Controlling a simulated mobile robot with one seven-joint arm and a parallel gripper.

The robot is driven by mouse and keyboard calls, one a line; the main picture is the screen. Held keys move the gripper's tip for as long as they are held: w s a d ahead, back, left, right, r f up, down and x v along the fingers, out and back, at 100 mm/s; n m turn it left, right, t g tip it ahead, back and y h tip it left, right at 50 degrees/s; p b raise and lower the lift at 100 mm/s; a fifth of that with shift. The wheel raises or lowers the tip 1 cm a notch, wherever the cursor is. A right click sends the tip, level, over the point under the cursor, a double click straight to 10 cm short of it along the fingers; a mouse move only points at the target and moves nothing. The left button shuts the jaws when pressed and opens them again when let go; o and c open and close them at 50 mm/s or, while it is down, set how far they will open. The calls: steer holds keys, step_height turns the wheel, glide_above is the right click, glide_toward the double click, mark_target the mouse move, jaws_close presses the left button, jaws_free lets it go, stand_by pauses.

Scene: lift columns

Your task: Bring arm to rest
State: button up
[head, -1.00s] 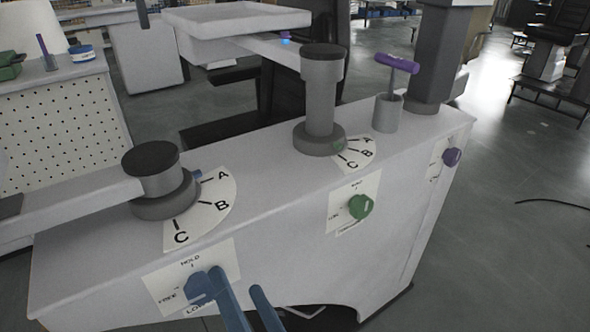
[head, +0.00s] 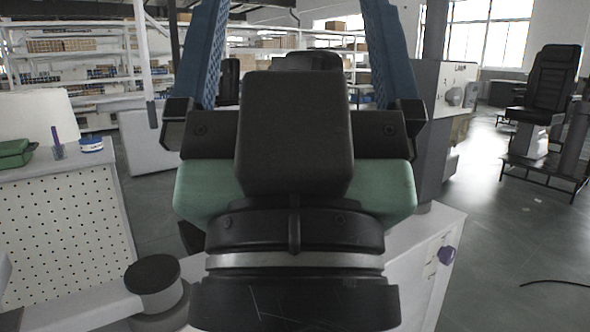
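My gripper (head: 296,25) is raised close in front of the head camera and points upward. Its two blue fingers stand wide apart, with nothing visible between them; their tips are cut off by the top edge. The dark wrist and green gripper body fill the middle of the view. They hide most of the light grey cabinet (head: 425,235) with the lift columns. The lettered dials and the green knob are hidden.
A white perforated panel bench (head: 65,225) stands at left, with a green case (head: 14,154) and a small blue-and-white tub (head: 91,144) on top. A black chair (head: 548,85) stands at far right. Open floor (head: 510,235) lies right of the cabinet, with a thin cable.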

step_height(320, 180, up, 24)
steer(key=p, duration=2.2)
steer(key=shift+r+p, duration=0.15)
steer(key=shift+p, duration=0.15)
